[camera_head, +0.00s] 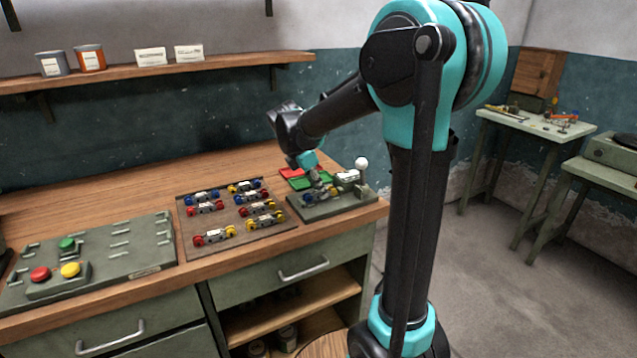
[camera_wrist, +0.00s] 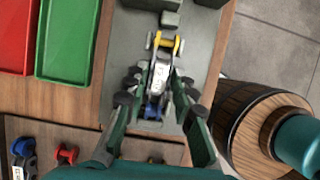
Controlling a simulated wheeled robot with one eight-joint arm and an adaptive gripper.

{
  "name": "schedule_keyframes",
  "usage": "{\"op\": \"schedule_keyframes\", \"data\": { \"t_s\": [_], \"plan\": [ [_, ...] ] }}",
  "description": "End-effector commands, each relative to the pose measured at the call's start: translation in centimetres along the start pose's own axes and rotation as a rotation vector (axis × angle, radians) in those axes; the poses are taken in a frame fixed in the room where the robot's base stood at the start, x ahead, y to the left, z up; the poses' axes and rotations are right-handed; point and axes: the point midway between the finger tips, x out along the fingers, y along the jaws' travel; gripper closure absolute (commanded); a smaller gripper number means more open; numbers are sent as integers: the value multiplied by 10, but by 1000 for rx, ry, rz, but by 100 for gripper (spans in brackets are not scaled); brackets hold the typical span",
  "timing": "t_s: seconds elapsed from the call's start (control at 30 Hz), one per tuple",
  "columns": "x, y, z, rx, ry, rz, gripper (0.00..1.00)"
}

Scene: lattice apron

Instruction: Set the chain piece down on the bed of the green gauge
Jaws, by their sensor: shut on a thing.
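The chain piece (camera_wrist: 161,75) has a yellow spool end, a white marked middle and a blue end. My gripper (camera_wrist: 157,88) is shut on it, with fingers on both sides of its middle. The green gauge (camera_wrist: 125,45) is the grey-green plate beneath the piece. In the head view the gauge (camera_head: 345,207) stands at the bench's right end, with a white ball knob. There my gripper (camera_head: 318,190) is low over the gauge and partly hides the chain piece (camera_head: 307,198). I cannot tell whether the piece touches the bed.
A brown board (camera_head: 232,240) with several similar pieces lies left of the gauge. Red (camera_wrist: 17,35) and green (camera_wrist: 68,40) trays sit beside the gauge. A panel with coloured buttons (camera_head: 70,270) is at far left. A barrel (camera_wrist: 265,130) stands on the floor beyond the bench edge.

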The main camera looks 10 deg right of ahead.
Motion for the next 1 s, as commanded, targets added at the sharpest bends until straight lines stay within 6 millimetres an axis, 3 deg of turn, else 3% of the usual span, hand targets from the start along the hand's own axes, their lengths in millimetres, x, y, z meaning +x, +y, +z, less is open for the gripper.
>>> {"op": "schedule_keyframes", "data": {
  "t_s": [0.43, 0.47, 0.63, 1.0],
  "plan": [
    [4, 0, -2, 0, 0, 0, 100],
    [4, 0, -2, 0, 0, 0, 71],
    [4, 0, -2, 0, 0, 0, 51],
    [0, 0, -2, 0, 0, 0, 51]
  ]
}}
